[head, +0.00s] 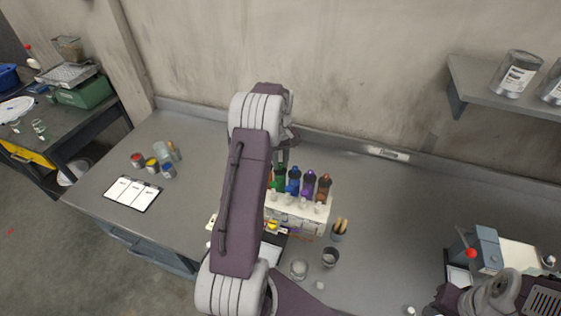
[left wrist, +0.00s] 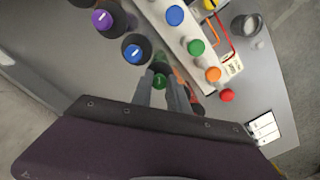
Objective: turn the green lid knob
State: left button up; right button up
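The green lid knob (left wrist: 159,80) sits on a dark lid in the left wrist view, between my left gripper's fingers. My left gripper (left wrist: 160,74) points down over it, one finger on each side; whether they touch it is unclear. In the head view my left gripper (head: 283,157) is over the green bottle (head: 278,181), partly hidden by my arm. A blue bottle (head: 293,183), a purple bottle (head: 308,186) and an orange-brown bottle (head: 323,189) stand in a row to its right. My right arm shows at the lower right; its fingers are out of sight.
A white rack (head: 298,211) stands in front of the bottles, with coloured balls showing in the wrist view. A cup of sticks (head: 339,230) and a dark cup (head: 330,257) are nearby. A blue-grey device (head: 484,249) stands right.

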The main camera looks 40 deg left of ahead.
pick_arm(q)
grip_shut()
jog(key=shift+m, duration=0.3)
jog(key=m+p, duration=0.1)
jog(key=m, duration=0.1)
jog(key=shift+r+m, duration=0.1)
jog(key=shift+m, duration=0.2)
jog(key=m, duration=0.3)
jog(key=shift+a+p, duration=0.1)
jog(key=shift+p, duration=0.2)
jog(key=shift+m, duration=1.8)
jog(key=o, duration=0.7)
grip_release()
